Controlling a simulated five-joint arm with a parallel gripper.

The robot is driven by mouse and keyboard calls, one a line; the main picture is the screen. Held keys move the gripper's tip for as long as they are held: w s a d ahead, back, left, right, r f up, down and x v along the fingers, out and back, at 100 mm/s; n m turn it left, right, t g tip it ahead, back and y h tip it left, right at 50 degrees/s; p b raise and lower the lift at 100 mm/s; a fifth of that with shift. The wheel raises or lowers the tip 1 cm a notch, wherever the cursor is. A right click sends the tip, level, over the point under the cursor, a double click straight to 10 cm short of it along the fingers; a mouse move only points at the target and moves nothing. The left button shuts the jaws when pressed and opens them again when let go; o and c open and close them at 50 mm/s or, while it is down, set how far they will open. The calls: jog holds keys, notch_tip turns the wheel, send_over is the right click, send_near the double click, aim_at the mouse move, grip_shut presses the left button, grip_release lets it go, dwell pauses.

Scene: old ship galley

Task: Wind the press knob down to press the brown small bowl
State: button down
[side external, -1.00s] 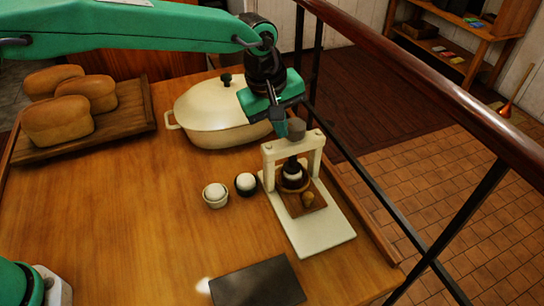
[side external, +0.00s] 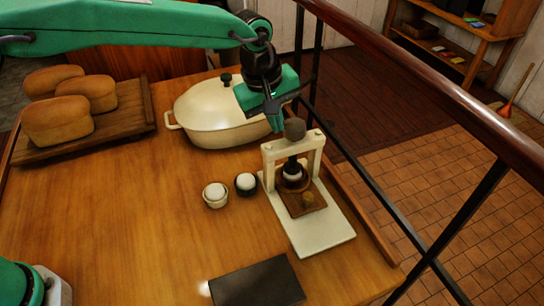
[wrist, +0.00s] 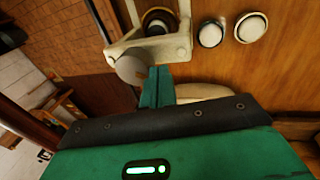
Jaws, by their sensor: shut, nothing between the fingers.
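The cream press (side external: 317,160) stands on the table's right side. Its grey-brown knob (side external: 295,128) sits on top, above the crossbar, and also shows in the wrist view (wrist: 132,68). The brown small bowl (side external: 305,181) is under the press's dark plunger (side external: 292,168), which partly hides it. It is also partly visible in the wrist view (wrist: 157,20). My gripper (side external: 275,124) is shut and empty, just left of the knob in the side view. In the wrist view its shut fingers (wrist: 155,84) are close beside the knob; I cannot tell whether they touch.
Two small cups with white rounded contents (side external: 215,195) (side external: 246,184) stand left of the press. A cream lidded pot (side external: 205,115) is behind. Bread loaves (side external: 58,121) lie on a board at left. A dark slab (side external: 256,284) lies in front. A railing (side external: 430,85) runs at right.

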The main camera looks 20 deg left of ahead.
jog(key=shift+w+a, duration=0.25)
jog(key=shift+w, duration=0.2)
dwell(0.5)
jog(key=shift+s+a, duration=0.25)
jog(key=shift+a, duration=0.1)
jog(key=shift+r, duration=0.2)
jog(key=shift+w+d+v, duration=0.1)
jog(key=shift+w+v, duration=0.1)
jog(key=shift+v, duration=0.7)
jog(key=shift+w+d+v, duration=0.1)
jog(key=shift+w+v, duration=0.1)
jog(key=shift+v, duration=0.75)
jog(key=shift+w+d+v, duration=0.15)
jog(key=shift+v, duration=0.75)
jog(key=shift+r, duration=0.2)
jog(key=d+m, duration=0.1)
jog(key=m, duration=0.3)
jog(key=s+d+m, duration=0.1)
jog(key=m, duration=0.3)
jog(key=s+d+r+m, duration=0.1)
jog(key=d+m, duration=0.1)
jog(key=m, duration=0.2)
jog(key=shift+s, duration=0.15)
jog(key=shift+f, duration=0.25)
